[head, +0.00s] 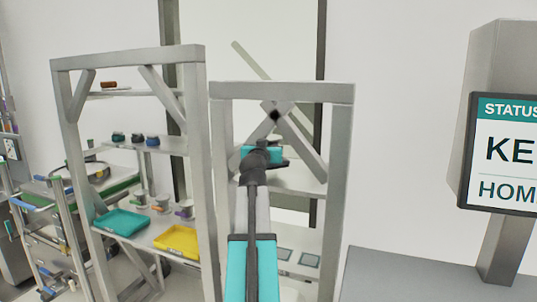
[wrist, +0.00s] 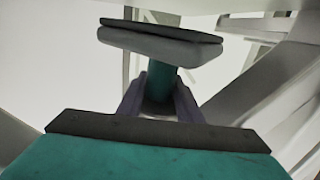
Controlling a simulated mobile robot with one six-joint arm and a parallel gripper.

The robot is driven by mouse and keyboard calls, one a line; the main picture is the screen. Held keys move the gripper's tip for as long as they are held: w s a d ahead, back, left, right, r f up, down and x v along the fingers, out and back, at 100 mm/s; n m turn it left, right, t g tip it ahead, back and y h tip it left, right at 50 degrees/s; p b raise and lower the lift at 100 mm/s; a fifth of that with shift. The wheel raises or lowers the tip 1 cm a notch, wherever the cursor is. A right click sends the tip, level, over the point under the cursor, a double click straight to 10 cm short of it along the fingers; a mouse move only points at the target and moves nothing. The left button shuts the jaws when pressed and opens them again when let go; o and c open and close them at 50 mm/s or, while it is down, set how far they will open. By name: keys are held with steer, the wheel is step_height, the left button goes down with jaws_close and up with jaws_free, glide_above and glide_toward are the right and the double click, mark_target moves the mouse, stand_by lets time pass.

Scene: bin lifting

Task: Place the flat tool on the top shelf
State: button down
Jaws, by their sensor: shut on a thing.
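The flat tool shows in the wrist view as a flat grey head (wrist: 160,42) on a short teal handle (wrist: 160,80). My gripper (wrist: 160,88) is shut around the handle, with one finger on each side, and the head sticks out beyond the fingertips. In the head view my gripper (head: 264,152) is raised in front of the right rack (head: 340,140), level with its upper part. My arm hides much of that rack. The right rack's upper visible shelf (head: 305,186) is behind and slightly below the gripper. I cannot clearly make out the tool in the head view.
A left rack (head: 200,130) holds a reddish-brown item (head: 115,84) on its top shelf, several small dark items in the middle, and teal (head: 122,223) and yellow (head: 178,241) trays below. Crossed braces (head: 297,135) stand behind the gripper. A status screen (head: 503,150) stands at right.

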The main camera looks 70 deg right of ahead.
steer(key=shift+r, duration=0.1)
steer(key=shift+f+p, duration=0.75)
steer(key=shift+f, duration=0.9)
steer(key=shift+f, duration=0.15)
steer(key=c, duration=1.3)
jaws_free()
steer(key=shift+a, duration=0.1)
steer(key=shift+o, duration=0.2)
steer(key=shift+f, duration=0.1)
steer(key=shift+r, duration=0.2)
